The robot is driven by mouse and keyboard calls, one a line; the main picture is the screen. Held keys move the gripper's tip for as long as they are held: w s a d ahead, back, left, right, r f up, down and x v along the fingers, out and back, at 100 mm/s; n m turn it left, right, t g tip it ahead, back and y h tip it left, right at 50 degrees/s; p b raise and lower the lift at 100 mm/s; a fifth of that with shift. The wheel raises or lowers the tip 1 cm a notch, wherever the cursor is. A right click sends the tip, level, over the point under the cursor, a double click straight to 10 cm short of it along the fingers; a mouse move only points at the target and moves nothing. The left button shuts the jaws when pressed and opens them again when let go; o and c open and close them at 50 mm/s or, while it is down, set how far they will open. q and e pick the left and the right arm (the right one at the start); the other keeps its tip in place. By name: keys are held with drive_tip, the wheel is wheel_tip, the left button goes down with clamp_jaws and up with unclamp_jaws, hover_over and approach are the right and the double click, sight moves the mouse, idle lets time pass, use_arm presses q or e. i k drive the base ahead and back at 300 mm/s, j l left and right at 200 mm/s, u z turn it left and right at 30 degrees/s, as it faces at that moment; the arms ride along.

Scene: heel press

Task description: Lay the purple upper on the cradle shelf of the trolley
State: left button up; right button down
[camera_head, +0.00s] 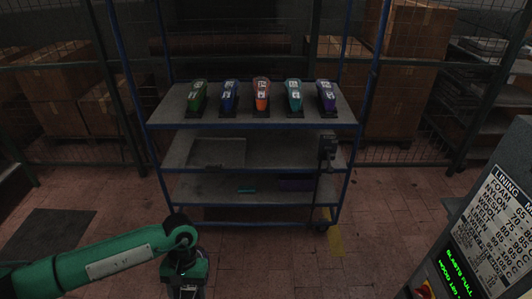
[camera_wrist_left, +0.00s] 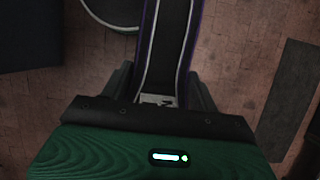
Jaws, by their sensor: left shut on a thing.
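My left gripper (camera_head: 186,289) is low in front of the trolley (camera_head: 250,168), at the bottom of the head view. In the left wrist view its fingers (camera_wrist_left: 160,92) are shut on a long dark piece with white lines and purple edges, which looks like the purple upper (camera_wrist_left: 167,50). Its far end runs out of the picture. The trolley's top shelf (camera_head: 212,117) carries a row of coloured shoe shapes on dark stands: green, blue, orange, teal, and a purple one (camera_head: 326,96) at the right end. My right gripper is not in view.
The trolley's middle shelf (camera_head: 270,152) holds a flat grey panel (camera_head: 219,153). The bottom shelf has a small teal strip (camera_head: 246,190) and a dark purplish block (camera_head: 295,184). A dark device (camera_head: 327,150) hangs at the trolley's right. A control panel (camera_head: 490,230) stands at the right.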

sight(172, 109)
drive_tip(key=i, duration=1.45)
drive_tip(key=u, duration=0.05)
